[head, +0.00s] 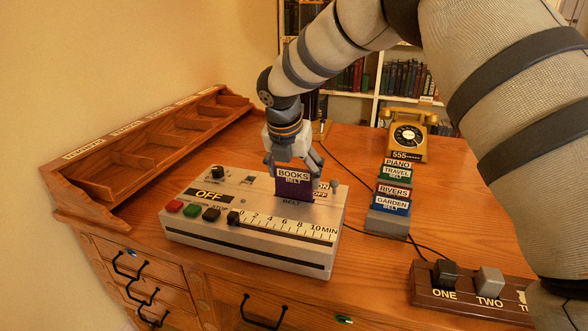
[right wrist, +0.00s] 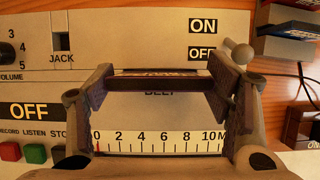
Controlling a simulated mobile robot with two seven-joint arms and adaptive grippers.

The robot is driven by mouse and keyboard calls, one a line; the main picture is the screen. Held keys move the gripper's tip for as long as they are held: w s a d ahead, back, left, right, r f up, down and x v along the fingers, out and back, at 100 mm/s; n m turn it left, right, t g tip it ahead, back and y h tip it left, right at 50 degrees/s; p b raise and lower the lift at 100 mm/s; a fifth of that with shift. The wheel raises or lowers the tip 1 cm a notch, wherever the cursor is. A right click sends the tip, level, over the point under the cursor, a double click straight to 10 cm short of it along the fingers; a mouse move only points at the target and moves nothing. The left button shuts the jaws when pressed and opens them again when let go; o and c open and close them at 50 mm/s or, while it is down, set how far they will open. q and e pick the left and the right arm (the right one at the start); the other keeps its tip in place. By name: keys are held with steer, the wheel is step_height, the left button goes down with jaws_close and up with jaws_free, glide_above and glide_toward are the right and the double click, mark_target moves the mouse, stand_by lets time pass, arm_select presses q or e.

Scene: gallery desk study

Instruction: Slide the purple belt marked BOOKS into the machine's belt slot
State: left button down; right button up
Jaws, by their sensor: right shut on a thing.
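The purple belt marked BOOKS (head: 293,187) stands upright over the top of the grey machine (head: 190,232), just behind the printed word BELT. My right gripper (head: 292,165) is shut on it from above. In the right wrist view the belt (right wrist: 160,84) is seen edge-on between the two fingers of the right gripper (right wrist: 160,92). The belt slot is hidden behind and under the belt, so I cannot tell whether its lower edge is inside the slot or just above it. My left gripper is not in view.
A rack (head: 388,221) holding several labelled belts stands right of the machine, with a yellow telephone (head: 407,135) behind. A wooden shelf tray (head: 150,150) lies at the left. A box with switches ONE and TWO (head: 440,300) is at front right. A cable crosses the desk.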

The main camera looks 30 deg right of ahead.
mark_target(293, 183)
steer(key=shift+f, duration=1.95)
steer(key=o, duration=1)
steer(key=shift+r, duration=0.1)
steer(key=v, duration=1.2)
